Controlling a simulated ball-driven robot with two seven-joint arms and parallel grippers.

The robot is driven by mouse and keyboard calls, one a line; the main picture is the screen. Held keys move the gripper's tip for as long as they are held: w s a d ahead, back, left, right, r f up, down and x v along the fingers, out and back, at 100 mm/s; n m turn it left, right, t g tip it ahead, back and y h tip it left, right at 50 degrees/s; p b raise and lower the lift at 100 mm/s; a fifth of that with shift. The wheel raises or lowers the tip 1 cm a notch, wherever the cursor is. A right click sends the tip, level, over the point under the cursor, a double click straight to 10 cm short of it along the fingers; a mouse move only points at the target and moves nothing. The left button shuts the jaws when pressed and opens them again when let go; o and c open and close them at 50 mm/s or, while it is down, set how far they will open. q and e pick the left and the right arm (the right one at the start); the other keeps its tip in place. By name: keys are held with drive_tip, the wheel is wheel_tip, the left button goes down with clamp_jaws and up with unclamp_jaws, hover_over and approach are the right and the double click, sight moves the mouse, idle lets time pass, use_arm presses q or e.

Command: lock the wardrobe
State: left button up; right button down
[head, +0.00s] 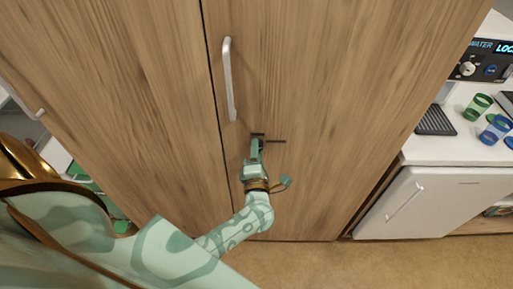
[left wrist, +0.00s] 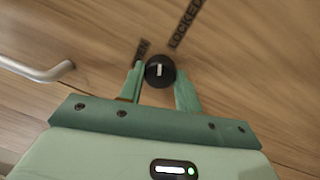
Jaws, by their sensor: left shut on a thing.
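The wardrobe (head: 330,75) has wooden doors and fills the middle of the head view. A round black lock knob (left wrist: 160,71) with a short white mark is on its door. The mark stands about upright in the left wrist view. A dark "LOCKED" label (left wrist: 185,23) lies up and right of the knob; a second label (left wrist: 143,47), partly hidden by a finger and unreadable, lies up and left. My left gripper (head: 257,147) is shut on the knob, one finger each side; it also shows in the left wrist view (left wrist: 160,74). My right gripper is out of view.
At right, a white fridge (head: 420,200) stands under a counter with green and blue cups (head: 478,107). Floor (head: 340,265) is clear in front.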

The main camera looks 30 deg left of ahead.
use_arm(q)
drive_tip(key=shift+m+p, duration=1.05)
drive_tip(key=shift+m, duration=1.35)
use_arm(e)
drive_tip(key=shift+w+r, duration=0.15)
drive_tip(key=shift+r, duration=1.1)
use_arm(q)
drive_tip(key=shift+h, duration=0.3)
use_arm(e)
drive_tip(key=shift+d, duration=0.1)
use_arm(q)
drive_tip(key=o, duration=1)
